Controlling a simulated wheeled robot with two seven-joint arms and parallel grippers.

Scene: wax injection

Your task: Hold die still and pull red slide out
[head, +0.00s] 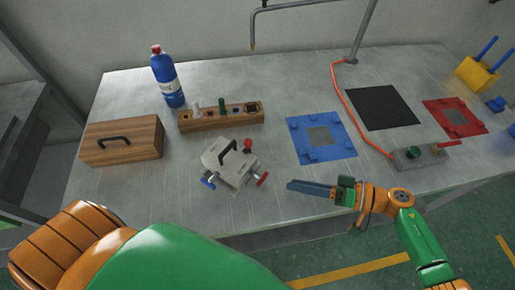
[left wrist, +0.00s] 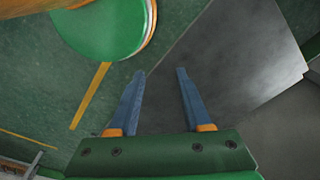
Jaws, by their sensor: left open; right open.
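The die (head: 224,170) is a pale grey block with a black handle on top, resting on the metal table at an angle. A red-ended slide (head: 262,179) sticks out at its front right, and a blue-ended part (head: 208,182) at its front left. Another red knob (head: 247,145) shows at its back. My right gripper (head: 318,186) is open and empty, to the right of the die and apart from it. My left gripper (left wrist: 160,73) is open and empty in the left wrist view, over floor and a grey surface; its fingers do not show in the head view.
A wooden box (head: 122,140), a blue bottle (head: 168,78) and a wooden tool rack (head: 222,118) stand behind the die. A blue plate (head: 320,154), black mat (head: 382,108), red plate (head: 473,122) and grey fixture (head: 420,158) lie to the right. The table around the die's front is clear.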

